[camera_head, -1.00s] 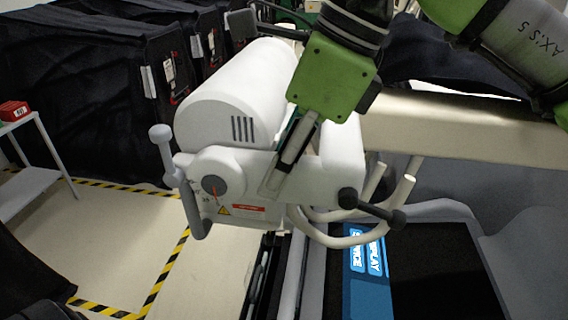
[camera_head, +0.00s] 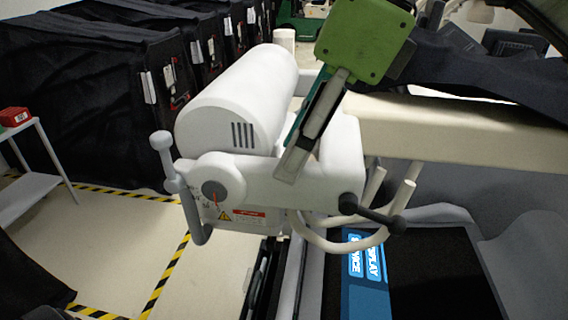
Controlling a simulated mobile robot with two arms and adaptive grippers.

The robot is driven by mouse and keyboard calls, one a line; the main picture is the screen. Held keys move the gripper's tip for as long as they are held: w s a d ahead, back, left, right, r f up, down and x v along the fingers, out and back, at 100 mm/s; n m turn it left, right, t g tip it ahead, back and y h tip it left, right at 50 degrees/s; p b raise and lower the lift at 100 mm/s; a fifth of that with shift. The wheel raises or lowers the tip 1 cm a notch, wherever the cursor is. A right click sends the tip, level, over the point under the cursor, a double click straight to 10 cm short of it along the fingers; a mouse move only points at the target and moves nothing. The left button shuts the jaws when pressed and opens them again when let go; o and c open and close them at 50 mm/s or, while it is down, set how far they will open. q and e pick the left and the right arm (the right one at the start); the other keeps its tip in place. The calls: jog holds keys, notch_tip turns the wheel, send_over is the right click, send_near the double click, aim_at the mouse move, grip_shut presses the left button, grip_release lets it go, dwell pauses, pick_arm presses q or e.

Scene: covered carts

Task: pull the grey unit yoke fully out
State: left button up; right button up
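The grey unit yoke (camera_head: 270,185) appears to be the pale grey crosspiece below a large white cylinder (camera_head: 235,100). It has a round dial (camera_head: 222,178) at its left end and a dark-knobbed lever (camera_head: 372,211) at its right. My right gripper (camera_head: 289,172) comes down from the upper right. Its grey finger overlaps the crosspiece in view, just right of the cylinder. I cannot tell whether it touches, and the finger gap is hidden by the side-on angle. My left gripper is out of view.
A pale beam (camera_head: 460,130) runs right from the unit. Bent tube handles (camera_head: 400,190) and a blue labelled panel (camera_head: 366,270) lie below right. Black-covered carts (camera_head: 90,100) stand at the back left. A white shelf (camera_head: 35,185) with a red box (camera_head: 14,116) is far left. Striped tape borders open floor.

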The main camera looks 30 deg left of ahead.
jog(key=v, duration=0.8)
jog(key=shift+f, duration=0.1)
